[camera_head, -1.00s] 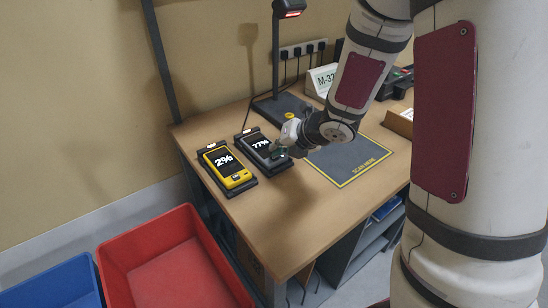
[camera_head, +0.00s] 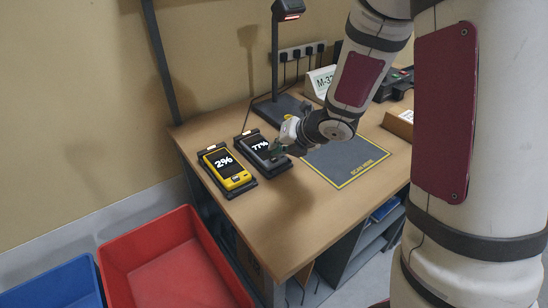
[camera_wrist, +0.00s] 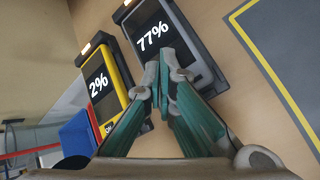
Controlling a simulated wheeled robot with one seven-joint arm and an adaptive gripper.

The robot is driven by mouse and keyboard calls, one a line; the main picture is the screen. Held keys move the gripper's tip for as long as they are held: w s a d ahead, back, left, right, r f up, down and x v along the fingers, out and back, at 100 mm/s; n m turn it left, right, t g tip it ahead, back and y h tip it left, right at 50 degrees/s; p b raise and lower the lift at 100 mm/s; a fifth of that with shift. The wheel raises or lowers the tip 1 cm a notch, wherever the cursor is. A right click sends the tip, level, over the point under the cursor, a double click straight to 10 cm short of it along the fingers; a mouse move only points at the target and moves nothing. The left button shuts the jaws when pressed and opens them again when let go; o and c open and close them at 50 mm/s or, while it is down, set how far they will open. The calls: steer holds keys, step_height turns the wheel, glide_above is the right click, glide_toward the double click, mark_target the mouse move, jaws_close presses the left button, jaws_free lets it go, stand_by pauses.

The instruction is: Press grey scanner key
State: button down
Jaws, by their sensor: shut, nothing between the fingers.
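The grey scanner (camera_head: 258,146) sits in its dark cradle on the desk, its screen reading 77%. It also shows in the wrist view (camera_wrist: 150,25), partly covered by my fingers. My gripper (camera_head: 277,150) is shut and empty, with its fingertips over the lower end of the grey scanner. In the wrist view the shut fingertips (camera_wrist: 164,60) overlap the area just below the 77% screen. The key itself is hidden behind the fingers, and I cannot tell whether they touch it.
A yellow scanner (camera_head: 238,181) reading 2% sits in a cradle just left. A dark scan mat (camera_head: 345,160) lies to the right, and a lamp stand (camera_head: 275,70) rises behind. A red bin (camera_head: 150,245) and a blue bin (camera_head: 55,285) stand below the desk's left side.

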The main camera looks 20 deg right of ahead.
step_height(320, 180, up, 6)
steer(key=p, duration=0.5)
steer(key=shift+p, duration=0.35)
step_height(320, 180, up, 9)
steer(key=m+t+h, duration=0.1)
steer(key=m+h, duration=0.3)
steer(key=m, duration=0.4)
glide_above(277, 159)
steer(key=s+d, duration=0.2)
steer(key=d, duration=0.2)
steer(key=s+d+r+m+h, duration=0.2)
steer(key=s+r+m, duration=0.4)
steer(key=s+m, duration=0.3)
steer(key=s+a+r+m+g+y, duration=0.1)
steer(key=s+a+m+g, duration=0.1)
steer(key=s+m, duration=0.5)
steer(key=s+a+m+g+y, duration=0.1)
steer(key=s+a+m, duration=0.3)
steer(key=s, duration=1)
steer(key=m+g, duration=0.1)
steer(key=m, duration=0.2)
steer(key=shift+s+a+r+m+g, duration=0.2)
steer(key=shift+a+r+m+g, duration=0.1)
steer(key=shift+r+m, duration=0.1)
